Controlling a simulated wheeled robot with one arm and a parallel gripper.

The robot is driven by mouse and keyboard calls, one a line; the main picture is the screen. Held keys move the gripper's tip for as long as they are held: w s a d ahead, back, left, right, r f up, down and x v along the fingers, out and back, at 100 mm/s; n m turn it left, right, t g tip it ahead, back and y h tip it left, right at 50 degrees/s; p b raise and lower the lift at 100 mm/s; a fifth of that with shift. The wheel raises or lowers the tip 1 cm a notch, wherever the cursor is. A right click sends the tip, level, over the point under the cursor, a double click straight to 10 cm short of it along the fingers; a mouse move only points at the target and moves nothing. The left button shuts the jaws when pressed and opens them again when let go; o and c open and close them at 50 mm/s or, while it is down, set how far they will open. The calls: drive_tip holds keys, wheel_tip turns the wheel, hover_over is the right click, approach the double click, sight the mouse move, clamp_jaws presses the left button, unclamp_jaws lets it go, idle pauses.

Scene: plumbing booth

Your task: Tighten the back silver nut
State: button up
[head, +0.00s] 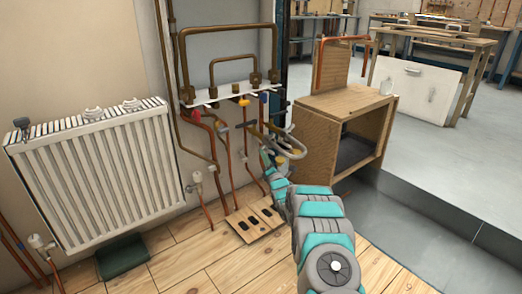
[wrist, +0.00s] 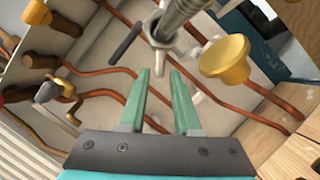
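In the wrist view, a silver nut-like fitting (wrist: 162,38) sits at the lower end of a ribbed grey metal stem (wrist: 182,15), just beyond my fingertips. I cannot tell for sure that it is the back silver nut. The fitting lies ahead of the gap, apart from the fingers as far as I can see. In the head view, my gripper (head: 268,160) is beside the curved grey pipes (head: 278,142) right of the manifold; the nut cannot be made out there.
A round brass knob (wrist: 225,60) is close right of the fingers. Copper pipes (wrist: 105,72) run behind them. In the head view, a white bracket (head: 232,93) carries copper pipes and valves. A white radiator (head: 95,170) stands left, a wooden cabinet (head: 322,140) right.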

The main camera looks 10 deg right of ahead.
drive_tip(key=shift+x, duration=2.65)
drive_tip(key=shift+c, duration=0.3)
clamp_jaws()
